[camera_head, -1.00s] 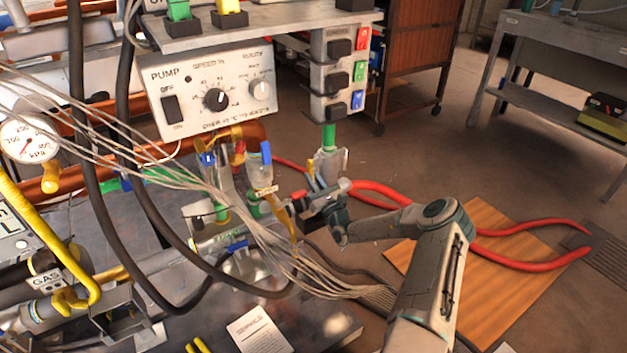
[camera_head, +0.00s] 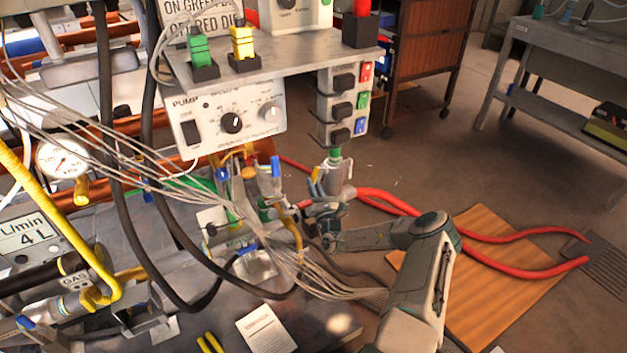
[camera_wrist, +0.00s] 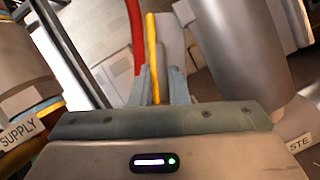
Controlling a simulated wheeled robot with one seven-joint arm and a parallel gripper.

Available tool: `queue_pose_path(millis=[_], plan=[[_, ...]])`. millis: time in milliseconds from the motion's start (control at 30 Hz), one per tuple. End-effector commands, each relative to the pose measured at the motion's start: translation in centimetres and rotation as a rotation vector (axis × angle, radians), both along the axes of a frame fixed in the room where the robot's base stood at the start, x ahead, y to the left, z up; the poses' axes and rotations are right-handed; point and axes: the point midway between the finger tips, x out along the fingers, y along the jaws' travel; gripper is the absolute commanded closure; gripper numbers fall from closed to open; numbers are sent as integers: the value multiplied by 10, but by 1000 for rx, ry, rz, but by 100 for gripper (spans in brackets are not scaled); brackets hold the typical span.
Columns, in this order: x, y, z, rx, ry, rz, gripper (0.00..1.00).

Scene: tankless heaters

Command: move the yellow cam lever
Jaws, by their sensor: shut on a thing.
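The yellow cam lever (camera_wrist: 152,45) stands upright in the wrist view, its lower end between the fingers of my gripper (camera_wrist: 160,88). My gripper is shut on it; the exact contact is partly hidden behind the gripper body. In the head view, the lever is a small yellow strip (camera_head: 316,178) beside a grey metal fitting (camera_head: 341,184) below the switch block. My gripper (camera_head: 314,203) is there, at the end of my arm, and its fingertips are too small to make out.
Grey cables (camera_head: 275,248) hang close to the left of my gripper. The pump box (camera_head: 228,112) and switch block (camera_head: 344,105) are above. Red hoses (camera_head: 500,262) cross a wooden board (camera_head: 480,300) on the right. Large grey cylinders flank the gripper in the wrist view.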

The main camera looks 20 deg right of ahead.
Motion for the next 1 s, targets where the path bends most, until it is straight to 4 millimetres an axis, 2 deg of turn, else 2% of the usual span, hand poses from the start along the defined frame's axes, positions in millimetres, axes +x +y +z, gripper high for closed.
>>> queue_pose_path(millis=[300,767,800,1000], plan=[[-1,7,5,111,17,3,100],[-1,9,3,125,18,5,100],[-1,9,3,125,18,5,77],[-1,8,4,125,17,4,76]])
